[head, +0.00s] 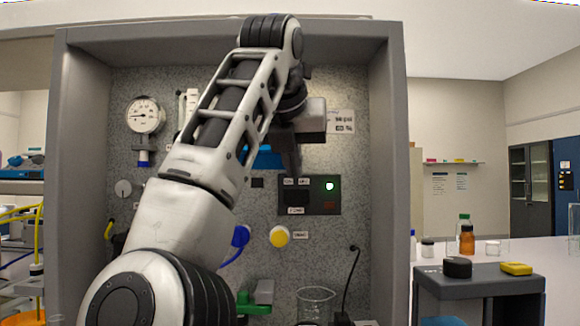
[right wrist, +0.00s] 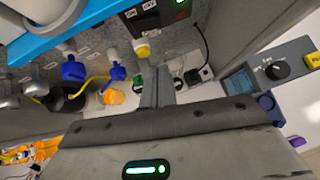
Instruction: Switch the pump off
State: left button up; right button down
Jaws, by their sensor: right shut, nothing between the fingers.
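The dark pump control panel (head: 322,207) is on the speckled back wall of the rig, with a lit green lamp (head: 329,186) on its right half. Its left half has small ON and OFF labels and a switch area, whose position I cannot make out. The panel's edge and ON/OFF labels (right wrist: 141,9) also show at the top of the right wrist view. My right gripper (head: 292,172) is shut and empty, its fingertips just above the labels in the head view. I cannot tell whether they touch the panel. My left gripper is out of view.
A yellow knob (head: 279,236) and a blue valve handle (head: 240,236) sit below the panel. A round gauge (head: 145,115) is at upper left. A glass beaker (head: 316,304) and a black cable (head: 349,280) are lower down. The rig's side wall (head: 391,180) bounds the right.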

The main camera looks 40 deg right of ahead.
aim_at(303, 204)
jog(key=x, duration=0.3)
jog(key=r+x, duration=0.1)
jog(key=x, duration=0.2)
jog(key=w+d+x, duration=0.1)
jog(key=x, duration=0.2)
jog(key=shift+d+r+p, duration=0.1)
jog(key=shift+r+p, duration=0.05)
jog(key=shift+p, duration=0.15)
jog(key=shift+w+d, duration=0.45)
